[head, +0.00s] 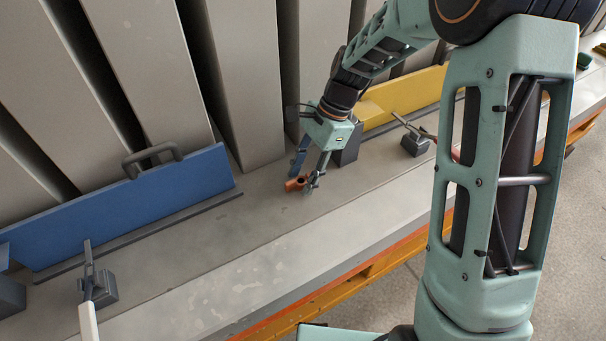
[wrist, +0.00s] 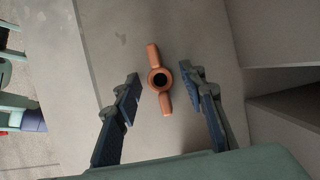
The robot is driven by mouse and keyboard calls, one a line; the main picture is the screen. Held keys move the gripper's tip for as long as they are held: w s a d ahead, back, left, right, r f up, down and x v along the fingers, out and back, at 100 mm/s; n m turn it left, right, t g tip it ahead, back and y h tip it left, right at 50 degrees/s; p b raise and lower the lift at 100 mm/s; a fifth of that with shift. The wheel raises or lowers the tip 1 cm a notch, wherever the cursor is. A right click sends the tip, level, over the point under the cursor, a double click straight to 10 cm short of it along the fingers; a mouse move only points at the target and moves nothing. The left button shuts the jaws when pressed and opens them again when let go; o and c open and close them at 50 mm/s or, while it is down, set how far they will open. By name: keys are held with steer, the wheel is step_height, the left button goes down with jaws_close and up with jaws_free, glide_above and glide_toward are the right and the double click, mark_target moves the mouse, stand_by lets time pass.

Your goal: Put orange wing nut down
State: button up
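The orange wing nut (head: 294,184) lies on the grey bench ledge (head: 262,228), in the middle of the head view. In the wrist view the wing nut (wrist: 153,60) shows its dark round hole and two wings, one pointing away from my gripper and one toward it. My gripper (head: 304,180) is at the wing nut, pointing down. In the wrist view its fingers (wrist: 160,76) are spread on either side of the nut, with a gap showing on both sides. The gripper is open and holds nothing.
A blue panel (head: 140,205) with a dark handle stands at the left. A yellow panel (head: 405,97) stands behind my gripper to the right. Toggle clamps stand at the front left (head: 98,288) and right (head: 415,143). The ledge's front edge is clear.

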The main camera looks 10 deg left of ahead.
steer(key=p+v, duration=0.1)
steer(key=v, duration=1.1)
steer(key=shift+r, duration=0.15)
